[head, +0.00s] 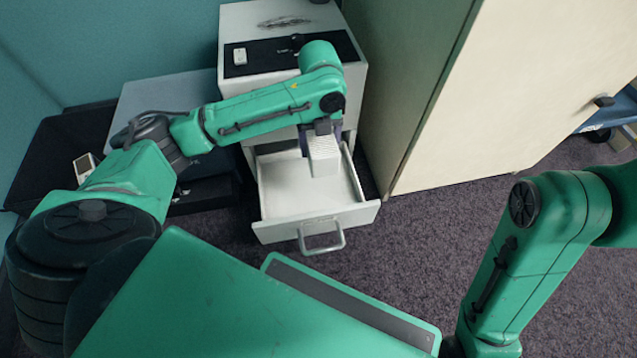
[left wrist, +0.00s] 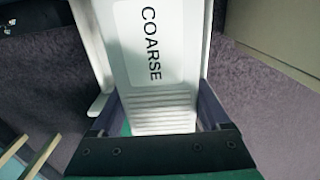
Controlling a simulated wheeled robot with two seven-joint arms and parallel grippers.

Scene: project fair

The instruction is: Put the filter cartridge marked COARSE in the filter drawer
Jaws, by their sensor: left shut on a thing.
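The white filter cartridge (head: 323,158) has ribs at its held end and hangs from my left gripper (head: 322,130) over the open filter drawer. In the left wrist view, the cartridge (left wrist: 150,45) shows a label reading COARSE, and the fingers of my left gripper (left wrist: 157,112) are shut on its ribbed end from both sides. The white filter drawer (head: 278,195) is pulled out of its cabinet, with a handle on its front. The cartridge is toward the drawer's right side; I cannot tell whether it touches the drawer floor. My right gripper is out of view.
The white cabinet (head: 262,18) has a black mat (head: 262,60) on top with small items. A tall cream cabinet (head: 450,110) stands close on the drawer's right. Dark cases lie at left, with a small white device (head: 84,166). Carpet (head: 400,235) is open in front.

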